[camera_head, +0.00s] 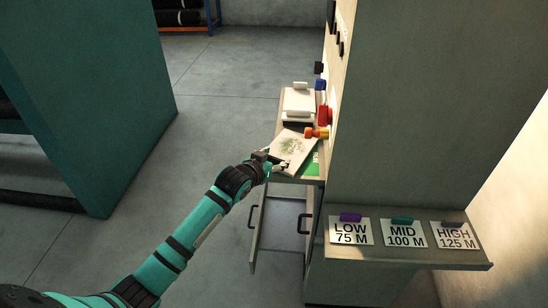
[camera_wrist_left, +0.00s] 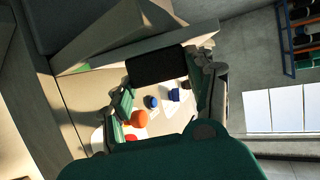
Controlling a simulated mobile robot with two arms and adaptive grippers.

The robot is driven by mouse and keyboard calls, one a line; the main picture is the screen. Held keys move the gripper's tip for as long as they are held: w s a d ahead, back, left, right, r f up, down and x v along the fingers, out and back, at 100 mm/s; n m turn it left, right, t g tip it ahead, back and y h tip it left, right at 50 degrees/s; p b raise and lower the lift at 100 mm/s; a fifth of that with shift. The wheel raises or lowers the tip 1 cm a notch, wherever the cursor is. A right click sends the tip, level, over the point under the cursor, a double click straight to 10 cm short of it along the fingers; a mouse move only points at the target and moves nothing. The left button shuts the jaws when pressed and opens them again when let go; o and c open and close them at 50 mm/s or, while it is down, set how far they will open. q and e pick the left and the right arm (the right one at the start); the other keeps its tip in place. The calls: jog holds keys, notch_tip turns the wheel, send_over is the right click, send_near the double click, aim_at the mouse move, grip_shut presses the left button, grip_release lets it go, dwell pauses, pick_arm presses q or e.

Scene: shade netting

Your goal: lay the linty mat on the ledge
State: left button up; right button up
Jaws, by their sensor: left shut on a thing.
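I cannot tell whether the mat lies flat or is held slightly above the ledge. In the left wrist view, a dark rectangular piece (camera_wrist_left: 158,66) shows between my left gripper's fingers (camera_wrist_left: 165,95). My right gripper is not in view.
White blocks (camera_head: 298,102) stand behind the mat. Red and orange knobs (camera_head: 322,117) stick out from the panel close by. A green patch (camera_head: 313,164) is right of the mat. An open drawer (camera_head: 281,222) is below. Labelled cards (camera_head: 405,233) lie on a lower right shelf.

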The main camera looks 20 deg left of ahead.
pick_arm(q)
jog(key=o, duration=1.2)
jog(key=shift+a, duration=0.1)
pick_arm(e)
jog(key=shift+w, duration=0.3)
pick_arm(q)
jog(key=b+v, duration=0.2)
jog(key=v, duration=1)
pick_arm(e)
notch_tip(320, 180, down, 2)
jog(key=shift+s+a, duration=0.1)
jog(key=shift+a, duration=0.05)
